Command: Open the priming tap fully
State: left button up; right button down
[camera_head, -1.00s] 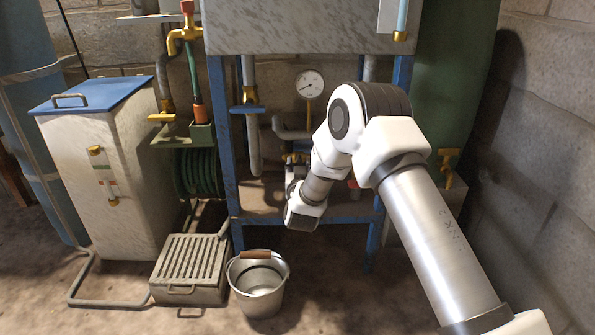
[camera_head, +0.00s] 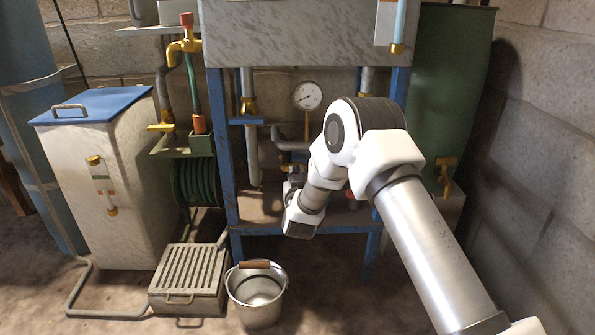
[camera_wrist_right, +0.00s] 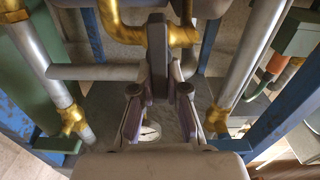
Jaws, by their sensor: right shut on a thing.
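In the right wrist view, my right gripper (camera_wrist_right: 160,92) is closed around a dark grey-purple lever (camera_wrist_right: 157,58), which looks like the priming tap's handle. Brass pipework (camera_wrist_right: 128,25) runs behind the lever. The tap's body is mostly hidden by the lever and fingers, so how far it is turned cannot be told. In the head view, my right arm reaches in under the steel tank, between the blue frame legs. Its wrist (camera_head: 303,215) hides most of the gripper and tap. My left gripper is not in view.
A pressure gauge (camera_head: 307,96) stands above the wrist. Blue frame legs (camera_head: 222,150) flank the work spot. A metal bucket (camera_head: 256,293) and a slatted grey box (camera_head: 188,278) stand on the floor in front. A blue-lidded cabinet (camera_head: 105,190) is at left.

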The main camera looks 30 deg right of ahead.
jog(key=shift+w+a+f+n+p, duration=0.15)
jog(key=shift+a+f+n+p, duration=0.15)
jog(key=shift+n+p, duration=2.45)
jog(key=shift+w+a+f+n+p, duration=0.15)
jog(key=shift+a+f+n+p, duration=0.15)
jog(key=shift+n+p, duration=2.4)
jog(key=shift+w+a+f+n+p, duration=0.2)
jog(key=shift+f+n+p, duration=0.15)
jog(key=shift+n+p, duration=2.4)
jog(key=shift+n+b, duration=0.6)
jog(key=shift+n, duration=0.1)
jog(key=c, duration=1.2)
grip_release()
jog(key=shift+f, duration=0.1)
jog(key=shift+s, duration=0.1)
jog(key=v, duration=1.2)
